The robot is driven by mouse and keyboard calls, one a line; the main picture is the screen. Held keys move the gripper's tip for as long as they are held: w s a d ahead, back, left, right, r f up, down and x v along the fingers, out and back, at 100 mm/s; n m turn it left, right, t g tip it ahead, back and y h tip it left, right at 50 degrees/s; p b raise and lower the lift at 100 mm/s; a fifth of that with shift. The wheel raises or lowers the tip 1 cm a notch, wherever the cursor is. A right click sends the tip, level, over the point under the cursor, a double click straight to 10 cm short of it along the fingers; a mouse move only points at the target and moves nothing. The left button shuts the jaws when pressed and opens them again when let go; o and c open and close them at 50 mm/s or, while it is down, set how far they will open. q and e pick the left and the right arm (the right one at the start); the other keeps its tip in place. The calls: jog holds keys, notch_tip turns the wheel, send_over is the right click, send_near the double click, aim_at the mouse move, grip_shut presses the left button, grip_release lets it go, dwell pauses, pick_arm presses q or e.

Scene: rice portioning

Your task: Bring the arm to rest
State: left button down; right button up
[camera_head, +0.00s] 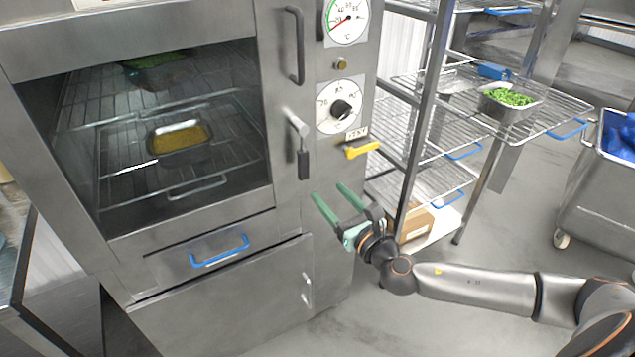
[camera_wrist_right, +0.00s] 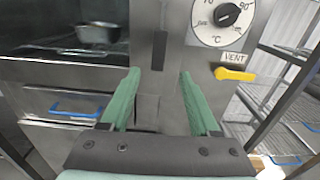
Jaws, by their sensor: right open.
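My right gripper (camera_head: 331,203) is open and empty, in front of the steel oven's (camera_head: 220,290) right side, below the yellow vent lever (camera_head: 361,149). Its green fingers (camera_wrist_right: 153,95) stand apart with nothing between them in the right wrist view. My right arm (camera_head: 470,285) reaches in from the lower right. The oven door looks shut, and its handle (camera_head: 303,150) is left of the dials. Through the glass, a pan with yellow contents (camera_head: 180,138) sits on a rack and a pan with green contents (camera_head: 155,68) sits above it. My left gripper is not in view.
A wire shelf rack (camera_head: 424,110) stands right of the oven, holding a metal pan of green food (camera_head: 507,99) and a blue item (camera_head: 494,71). A wheeled steel bin (camera_head: 590,190) is at the far right. The grey floor between them is open.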

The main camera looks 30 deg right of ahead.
jog(key=s+a+f+m+g, duration=0.3)
jog(key=s+a+f+m, duration=0.15)
jog(key=f+m, duration=0.4)
jog(key=s+a+f+m+g, duration=0.3)
jog(key=s+f+m, duration=0.2)
jog(key=f+m, duration=0.35)
jog(key=s+a+f+m+g+y, duration=0.1)
jog(key=s+a+f+m, duration=0.1)
jog(key=s+f+m, duration=0.3)
jog(key=s+a+f+m+g, duration=0.1)
jog(key=s+a+f+m, duration=0.1)
jog(key=s+f+m, duration=0.3)
jog(key=s+m, duration=0.3)
jog(key=m, duration=0.4)
jog(key=shift+s+m+g+y, duration=0.25)
jog(key=shift+m+g+y, duration=0.05)
jog(key=shift+y, duration=0.1)
jog(key=shift+o, duration=0.4)
